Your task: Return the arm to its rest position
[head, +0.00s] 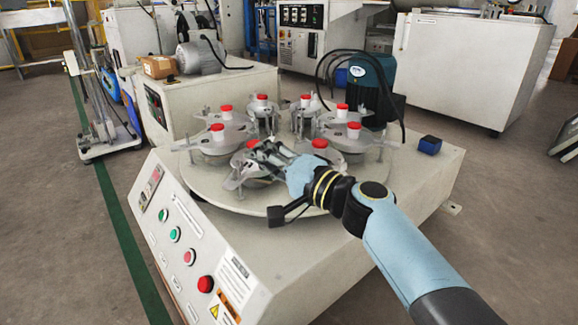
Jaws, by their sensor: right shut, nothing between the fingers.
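My right arm reaches in from the lower right over the machine. Its gripper (262,148) is shut with nothing between the fingers. It is in front of the red-capped stations at the near side of the round turntable (197,184) and partly hides one of them. I cannot tell whether it touches that station. Several grey stations with red caps (217,128) stand in a ring on the turntable. My left gripper is not in view.
A sloped control panel (190,245) with buttons and a red knob (205,283) is at the front left. A dark green motor (371,88) stands behind the turntable, with a small blue box (430,145) at right. Open floor (505,220) lies to the right.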

